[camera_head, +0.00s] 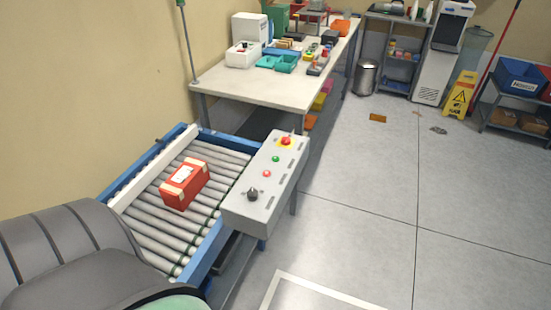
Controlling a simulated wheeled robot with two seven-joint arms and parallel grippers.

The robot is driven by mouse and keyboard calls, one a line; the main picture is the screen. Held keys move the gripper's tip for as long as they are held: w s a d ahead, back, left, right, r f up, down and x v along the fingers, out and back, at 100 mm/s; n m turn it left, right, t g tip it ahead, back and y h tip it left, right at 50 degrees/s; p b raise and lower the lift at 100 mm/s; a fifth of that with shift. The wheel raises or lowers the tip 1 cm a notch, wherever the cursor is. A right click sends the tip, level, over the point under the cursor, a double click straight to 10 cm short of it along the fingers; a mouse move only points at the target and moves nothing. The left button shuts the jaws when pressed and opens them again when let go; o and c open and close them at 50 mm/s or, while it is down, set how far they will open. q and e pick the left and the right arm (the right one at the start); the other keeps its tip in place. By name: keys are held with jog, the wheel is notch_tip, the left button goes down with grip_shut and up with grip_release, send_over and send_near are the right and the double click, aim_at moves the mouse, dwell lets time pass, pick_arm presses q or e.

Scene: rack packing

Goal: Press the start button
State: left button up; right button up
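A grey control box (262,190) stands at the right side of the roller conveyor (155,233). On its top, from far to near, are a red mushroom button on a yellow base (286,141), a small green button (276,159), a small red button (267,174) and a black knob (252,194). The green button looks like the start button, but its label is too small to read. A red box with a white label (184,186) sits on the rollers. Neither of my grippers is in view.
A white workbench (265,90) with bins and tools stands behind the conveyor. A yellow floor sign (461,95) and a bin (366,77) stand farther back. The floor right of the control box is mostly clear.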

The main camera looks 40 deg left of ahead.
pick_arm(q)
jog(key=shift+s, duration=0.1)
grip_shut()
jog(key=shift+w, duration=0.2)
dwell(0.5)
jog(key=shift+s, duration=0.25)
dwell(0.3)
